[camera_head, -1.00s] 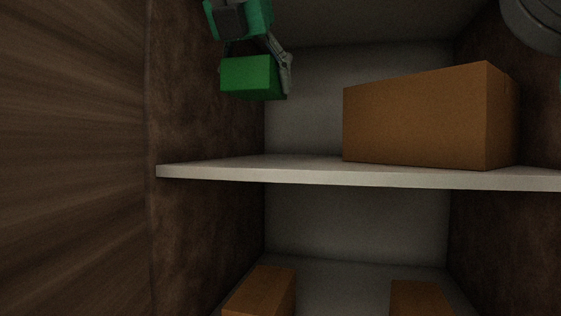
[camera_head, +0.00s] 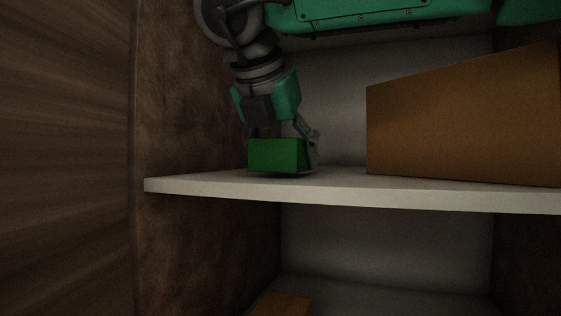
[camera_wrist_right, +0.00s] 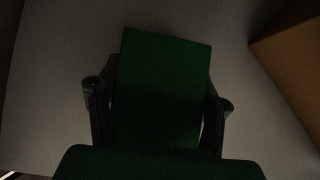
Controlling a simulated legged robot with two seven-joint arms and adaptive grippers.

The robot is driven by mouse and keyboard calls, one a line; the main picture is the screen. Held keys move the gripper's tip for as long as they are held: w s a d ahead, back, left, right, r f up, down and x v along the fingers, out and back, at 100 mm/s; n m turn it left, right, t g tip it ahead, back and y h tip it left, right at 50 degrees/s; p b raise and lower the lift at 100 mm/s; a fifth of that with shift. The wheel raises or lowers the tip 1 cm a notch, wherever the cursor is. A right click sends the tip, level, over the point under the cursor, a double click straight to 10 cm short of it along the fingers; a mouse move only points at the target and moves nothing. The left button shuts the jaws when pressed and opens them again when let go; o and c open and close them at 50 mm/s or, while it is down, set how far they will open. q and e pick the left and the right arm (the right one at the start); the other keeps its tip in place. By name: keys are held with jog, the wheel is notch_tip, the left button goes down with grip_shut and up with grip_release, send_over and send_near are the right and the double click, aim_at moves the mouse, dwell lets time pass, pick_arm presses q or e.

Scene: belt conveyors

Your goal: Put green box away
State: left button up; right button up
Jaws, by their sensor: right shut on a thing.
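The green box (camera_head: 276,155) is at the left part of the white shelf (camera_head: 340,196), very low over its surface or touching it; I cannot tell which. My right gripper (camera_head: 283,142) comes down from above and is shut on the box. In the right wrist view the green box (camera_wrist_right: 165,75) sits between the two dark fingers of the right gripper (camera_wrist_right: 158,105), with the pale shelf beneath. My left gripper is not in view.
A large brown box (camera_head: 465,125) stands on the same shelf to the right, with a clear gap between. A brown wall (camera_head: 190,110) is close on the left. Another brown box (camera_head: 280,306) lies in the compartment below.

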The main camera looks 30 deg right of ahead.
aim_at(268, 159)
jog(key=shift+s+d+f, duration=0.1)
jog(key=shift+d+f, duration=0.1)
jog(key=shift+f, duration=0.15)
jog(key=shift+a, duration=1.5)
jog(key=o, duration=1.4)
jog(key=shift+a, duration=0.2)
jog(key=shift+c, duration=0.2)
jog(key=shift+d+f, duration=0.1)
jog(key=shift+d, duration=1.3)
jog(key=shift+a+r, duration=0.2)
jog(key=shift+r, duration=0.05)
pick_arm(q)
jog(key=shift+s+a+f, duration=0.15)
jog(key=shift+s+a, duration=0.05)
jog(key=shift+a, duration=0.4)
pick_arm(e)
jog(key=a+f+v, duration=0.1)
jog(key=v, duration=1.1)
jog(key=shift+a+r, duration=0.3)
jog(key=shift+a, duration=0.05)
